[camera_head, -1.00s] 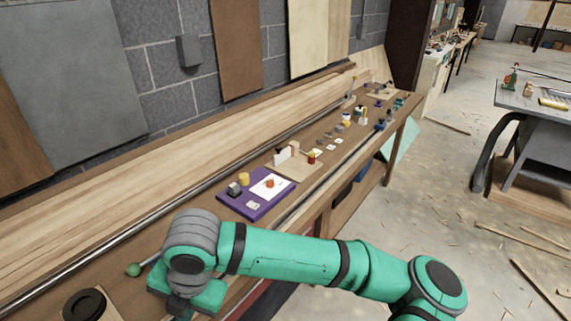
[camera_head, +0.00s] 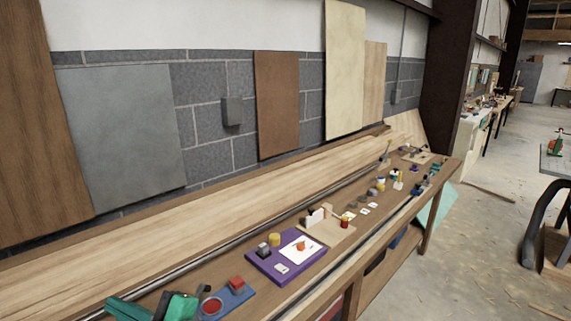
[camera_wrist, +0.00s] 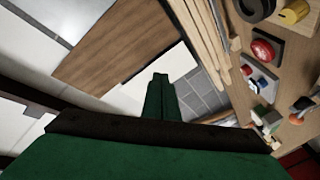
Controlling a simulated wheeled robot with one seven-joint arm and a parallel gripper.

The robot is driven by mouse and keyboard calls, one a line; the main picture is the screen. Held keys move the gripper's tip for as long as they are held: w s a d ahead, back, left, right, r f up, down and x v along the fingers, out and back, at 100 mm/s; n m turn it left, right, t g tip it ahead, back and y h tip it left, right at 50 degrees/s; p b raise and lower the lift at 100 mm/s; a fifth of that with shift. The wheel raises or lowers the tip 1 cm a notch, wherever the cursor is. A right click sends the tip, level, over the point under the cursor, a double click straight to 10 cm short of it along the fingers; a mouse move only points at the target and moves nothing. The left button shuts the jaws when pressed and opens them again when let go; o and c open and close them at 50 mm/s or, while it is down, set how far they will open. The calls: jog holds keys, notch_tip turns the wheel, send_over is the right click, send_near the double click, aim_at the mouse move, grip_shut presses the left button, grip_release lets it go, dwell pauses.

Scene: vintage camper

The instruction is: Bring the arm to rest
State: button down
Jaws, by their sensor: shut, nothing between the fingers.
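My gripper (camera_wrist: 160,98) shows in the wrist view as dark green fingers pressed together, with nothing between them. It points past the bench towards the wall panels and grey blocks, and that view is tilted. In the head view, only green parts of my arm (camera_head: 172,306) show at the lower left edge, over the near end of the workbench (camera_head: 330,281). The rest of my arm is out of that frame.
A blue board with red pieces (camera_head: 236,294) lies just right of my arm. A purple board (camera_head: 262,272) and a wooden board with blocks (camera_head: 337,238) lie farther along the bench. Several small items stand beyond. The floor (camera_head: 470,270) at right is mostly clear.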

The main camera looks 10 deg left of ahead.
jog(key=w+d+m+t, duration=0.4)
jog(key=m+t, duration=0.2)
jog(key=m, duration=0.2)
jog(key=s+d+f+m+t+h, duration=0.2)
jog(key=d+f+m+t+h, duration=0.75)
jog(key=d+f+m, duration=0.7)
jog(key=s+d+f+g+h, duration=0.3)
jog(key=s+d+f+h, duration=0.45)
jog(key=s+f, duration=0.5)
jog(key=s+d+f, duration=0.1)
jog(key=s+d, duration=0.2)
jog(key=s, duration=0.4)
jog(key=s+d+g, duration=0.1)
jog(key=s+d, duration=0.3)
jog(key=s, duration=0.3)
jog(key=shift+d+f+n, duration=0.3)
jog(key=shift+f+n, duration=0.05)
jog(key=shift+f, duration=0.05)
jog(key=shift+w+g, duration=0.1)
jog(key=shift+g, duration=0.15)
